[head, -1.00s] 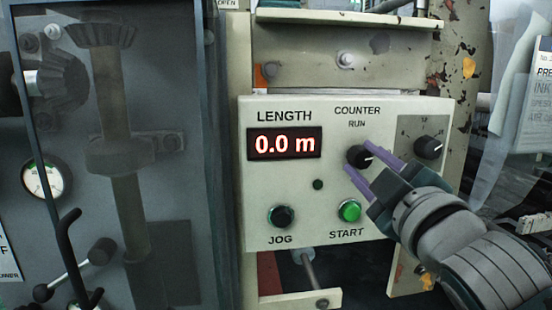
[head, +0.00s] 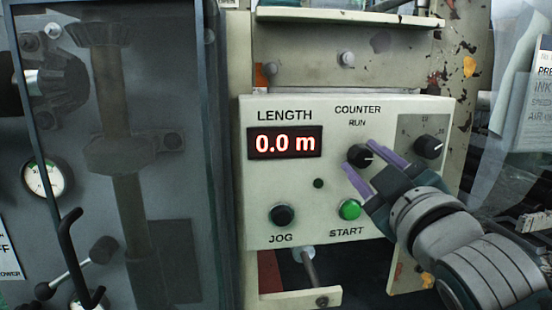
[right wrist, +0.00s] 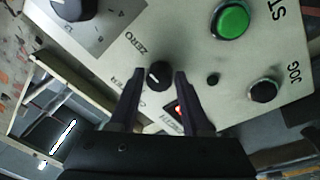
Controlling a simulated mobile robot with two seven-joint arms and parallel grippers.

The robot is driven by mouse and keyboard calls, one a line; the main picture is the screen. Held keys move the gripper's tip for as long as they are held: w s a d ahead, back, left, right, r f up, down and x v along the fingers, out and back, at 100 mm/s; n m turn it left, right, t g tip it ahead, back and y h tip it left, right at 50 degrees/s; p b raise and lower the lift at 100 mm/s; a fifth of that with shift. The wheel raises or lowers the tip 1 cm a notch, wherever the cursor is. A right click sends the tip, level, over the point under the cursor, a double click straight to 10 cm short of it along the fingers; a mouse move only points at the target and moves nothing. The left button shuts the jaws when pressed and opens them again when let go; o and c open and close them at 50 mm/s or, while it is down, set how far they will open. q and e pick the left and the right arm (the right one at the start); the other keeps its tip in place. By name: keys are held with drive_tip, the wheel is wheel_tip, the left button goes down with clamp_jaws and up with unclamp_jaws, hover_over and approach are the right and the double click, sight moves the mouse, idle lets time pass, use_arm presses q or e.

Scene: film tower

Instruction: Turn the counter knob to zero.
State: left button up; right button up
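The counter knob (head: 359,156) is a round black knob under the COUNTER and RUN labels on the cream panel (head: 300,190). Its white pointer mark points right and slightly down in the head view. The display (head: 285,142) reads 0.0 m. My right gripper (head: 356,153) is open, its two purple fingertips at the knob, one on each side. In the right wrist view, the knob (right wrist: 158,76) shows between the fingertips with a gap on both sides, and the ZERO label (right wrist: 136,43) is beside it. My left gripper is not in view.
A second black dial (head: 428,147) with a number scale is right of the knob. The green START button (head: 349,210) and black JOG button (head: 281,215) are below. A glazed cabinet (head: 190,240) with a gauge (head: 42,178) stands at left.

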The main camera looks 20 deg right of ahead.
drive_tip(key=o, duration=0.3)
drive_tip(key=v, duration=1)
drive_tip(key=shift+r, duration=0.1)
